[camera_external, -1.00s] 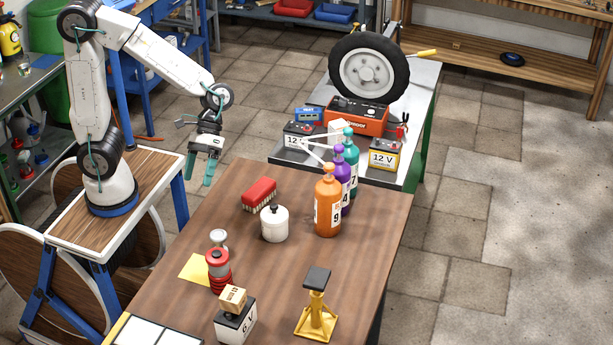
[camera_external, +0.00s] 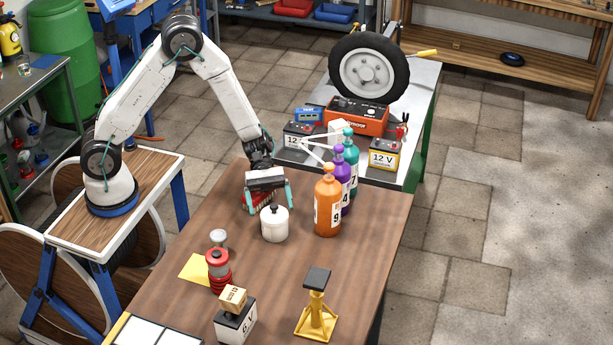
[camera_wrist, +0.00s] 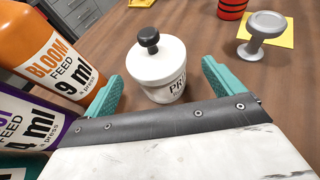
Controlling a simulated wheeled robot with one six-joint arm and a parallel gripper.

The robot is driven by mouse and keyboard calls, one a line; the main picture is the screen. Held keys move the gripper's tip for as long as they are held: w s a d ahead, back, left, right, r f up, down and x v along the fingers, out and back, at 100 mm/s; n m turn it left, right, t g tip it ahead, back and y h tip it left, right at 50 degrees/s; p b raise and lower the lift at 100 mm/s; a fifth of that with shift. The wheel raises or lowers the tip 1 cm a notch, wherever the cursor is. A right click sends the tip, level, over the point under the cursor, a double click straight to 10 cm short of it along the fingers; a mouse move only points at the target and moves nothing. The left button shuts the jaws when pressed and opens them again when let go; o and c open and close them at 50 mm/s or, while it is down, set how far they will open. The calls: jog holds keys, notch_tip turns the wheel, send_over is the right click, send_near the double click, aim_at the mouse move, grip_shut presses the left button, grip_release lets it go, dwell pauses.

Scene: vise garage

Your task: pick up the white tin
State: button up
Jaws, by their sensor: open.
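The white tin (camera_external: 274,226) is a small round pot with a lid and a black knob, standing upright on the brown wooden table (camera_external: 260,290). In the wrist view the tin (camera_wrist: 158,72) shows lettering on its side, and its lower front edge is close to the gripper's grey body. My gripper (camera_external: 268,198) is open and empty, just behind and above the tin. Its teal fingers (camera_wrist: 162,88) show left and right of the tin in the wrist view. I cannot tell whether they touch it.
A red brush (camera_external: 254,200) lies partly hidden under my gripper. An orange bottle (camera_external: 327,205) stands right of the tin, with purple (camera_external: 344,188) and teal (camera_external: 350,160) bottles behind. A silver knobbed piece (camera_external: 218,238) and red spring-like piece (camera_external: 219,268) stand front left.

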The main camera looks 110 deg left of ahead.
aim_at(275, 218)
jog(key=x, duration=0.5)
jog(key=shift+w+r, duration=0.2)
jog(key=c, duration=1.3)
jog(key=shift+c, duration=0.5)
jog(key=shift+r, duration=0.1)
